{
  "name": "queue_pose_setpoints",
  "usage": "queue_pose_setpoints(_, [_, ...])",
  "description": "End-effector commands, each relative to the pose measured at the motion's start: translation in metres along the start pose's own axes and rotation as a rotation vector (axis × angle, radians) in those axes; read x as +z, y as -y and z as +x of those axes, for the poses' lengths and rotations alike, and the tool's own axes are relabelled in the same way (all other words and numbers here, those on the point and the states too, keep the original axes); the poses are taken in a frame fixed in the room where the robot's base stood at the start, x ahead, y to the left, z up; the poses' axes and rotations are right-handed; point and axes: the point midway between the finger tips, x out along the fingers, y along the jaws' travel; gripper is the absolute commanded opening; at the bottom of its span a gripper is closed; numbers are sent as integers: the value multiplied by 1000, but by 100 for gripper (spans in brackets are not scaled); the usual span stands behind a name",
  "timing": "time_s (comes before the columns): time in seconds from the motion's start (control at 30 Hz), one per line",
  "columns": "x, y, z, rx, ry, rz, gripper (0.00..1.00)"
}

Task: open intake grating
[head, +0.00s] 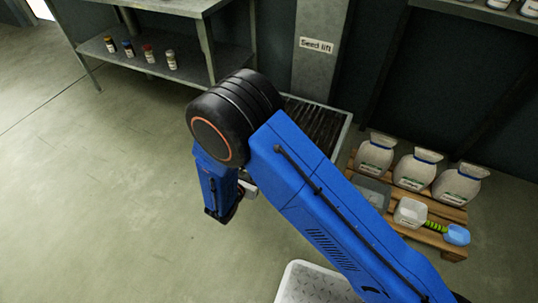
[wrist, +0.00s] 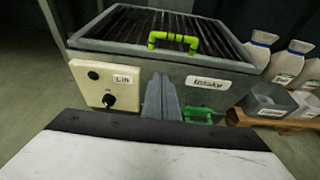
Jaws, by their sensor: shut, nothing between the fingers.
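The intake box (wrist: 215,84) shows in the wrist view with a label reading "Intake" on its front. Its dark slatted grating (wrist: 125,22) lies flat across the top, with a bright green handle (wrist: 173,42) standing at its front edge. In the head view the grating (head: 322,122) is partly hidden by my arm. My gripper (wrist: 161,82) is shut and empty, in front of the box and below the handle in the wrist view. A second green part (wrist: 197,116) sits low on the box front, right of my fingers. I cannot tell whether my fingers touch the box.
A cream panel (wrist: 100,84) marked "Lift" with a black knob is on the box front, left. A pallet (head: 452,212) with white sacks and scoops stands right. A "Seed lift" column (head: 318,65) rises behind. Open floor (head: 110,200) lies left.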

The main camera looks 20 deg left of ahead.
Motion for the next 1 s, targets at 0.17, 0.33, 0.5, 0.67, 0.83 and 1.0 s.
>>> queue_pose_setpoints(0.17, [-2, 0, 13, 0, 0, -3, 0])
queue_pose_setpoints(0.33, [-1, 0, 40, -1, 0, -1, 0])
queue_pose_setpoints(0.5, [-2, 0, 70, -1, 0, -2, 0])
queue_pose_setpoints(0.67, [-1, 0, 97, -1, 0, -2, 0])
queue_pose_setpoints(0.83, [20, 0, 105, 1, 0, 0, 0])
queue_pose_setpoints(1.0, [34, 0, 108, 1, 0, -2, 0])
